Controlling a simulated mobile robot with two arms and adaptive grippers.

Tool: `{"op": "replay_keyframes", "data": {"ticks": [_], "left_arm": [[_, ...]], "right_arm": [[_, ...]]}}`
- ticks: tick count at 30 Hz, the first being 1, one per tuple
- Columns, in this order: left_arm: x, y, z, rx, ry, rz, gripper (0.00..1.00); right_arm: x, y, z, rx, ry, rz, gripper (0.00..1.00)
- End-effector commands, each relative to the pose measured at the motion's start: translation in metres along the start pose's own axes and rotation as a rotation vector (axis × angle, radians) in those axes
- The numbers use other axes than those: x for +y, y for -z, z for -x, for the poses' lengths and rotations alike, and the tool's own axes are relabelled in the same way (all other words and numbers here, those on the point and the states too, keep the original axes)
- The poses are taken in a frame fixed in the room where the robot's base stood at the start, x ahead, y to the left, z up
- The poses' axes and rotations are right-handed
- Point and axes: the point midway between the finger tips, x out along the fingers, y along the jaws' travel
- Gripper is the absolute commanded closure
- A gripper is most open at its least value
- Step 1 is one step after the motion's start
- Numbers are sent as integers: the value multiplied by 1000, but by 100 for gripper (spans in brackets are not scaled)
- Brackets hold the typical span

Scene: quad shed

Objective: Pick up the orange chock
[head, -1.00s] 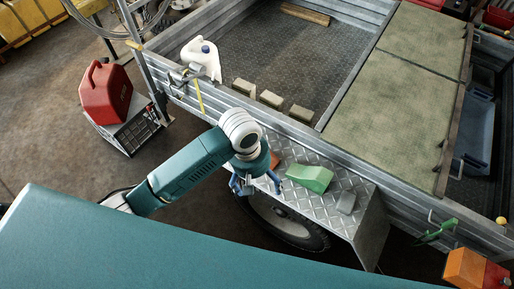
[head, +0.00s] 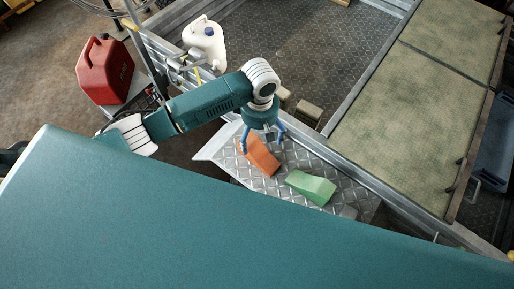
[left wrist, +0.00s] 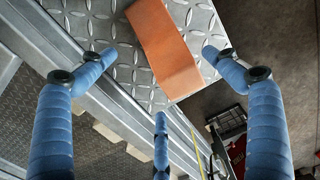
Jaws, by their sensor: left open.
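The orange chock (head: 262,156) lies on the diamond-plate fender of the trailer, to the left of a green chock (head: 311,187). My left gripper (head: 263,143) is above the far end of the orange chock, with its blue fingers spread. In the left wrist view the orange chock (left wrist: 163,50) shows ahead of the open fingers (left wrist: 163,75), between the left and right fingertips. The fingers hold nothing. I cannot tell whether any finger touches the chock. My right gripper is not in view.
The trailer's metal side wall runs just behind the fender (head: 223,150). A red jerry can (head: 104,69) stands at the left. My teal body covers the foreground.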

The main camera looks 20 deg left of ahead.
Motion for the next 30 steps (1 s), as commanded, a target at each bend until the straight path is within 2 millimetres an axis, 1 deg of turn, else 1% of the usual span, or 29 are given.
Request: {"op": "replay_keyframes", "data": {"ticks": [1, 3, 6, 8, 10, 13, 16, 20, 25, 26, 27, 29, 30], "left_arm": [[0, 0, -7, 0, 2, 0, 11], [0, 0, -13, 0, 0, 0, 11], [0, 0, -18, 0, -1, -1, 11], [-2, -1, -24, 1, 1, -2, 11], [-4, -1, -34, 1, 2, -1, 11], [-6, -2, -50, 1, 1, -2, 11], [-6, -2, -62, 1, 0, -1, 11], [-5, -2, -68, 1, -3, -2, 11], [-5, -2, -68, 0, -3, -2, 11], [-5, -2, -68, 0, -3, -2, 15], [-5, -2, -68, 0, -3, -2, 23], [-5, -2, -68, 0, -3, -2, 35], [-5, -2, -68, 0, -3, -2, 43]], "right_arm": [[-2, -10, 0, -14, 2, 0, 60], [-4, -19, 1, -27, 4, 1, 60], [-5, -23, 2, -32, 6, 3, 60], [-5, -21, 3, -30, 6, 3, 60], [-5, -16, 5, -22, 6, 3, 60], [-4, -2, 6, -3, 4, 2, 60], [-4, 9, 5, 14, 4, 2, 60], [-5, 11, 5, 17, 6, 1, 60], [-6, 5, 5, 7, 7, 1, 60], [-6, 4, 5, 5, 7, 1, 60], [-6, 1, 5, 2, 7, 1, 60], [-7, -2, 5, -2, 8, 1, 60], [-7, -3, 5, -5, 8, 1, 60]]}}
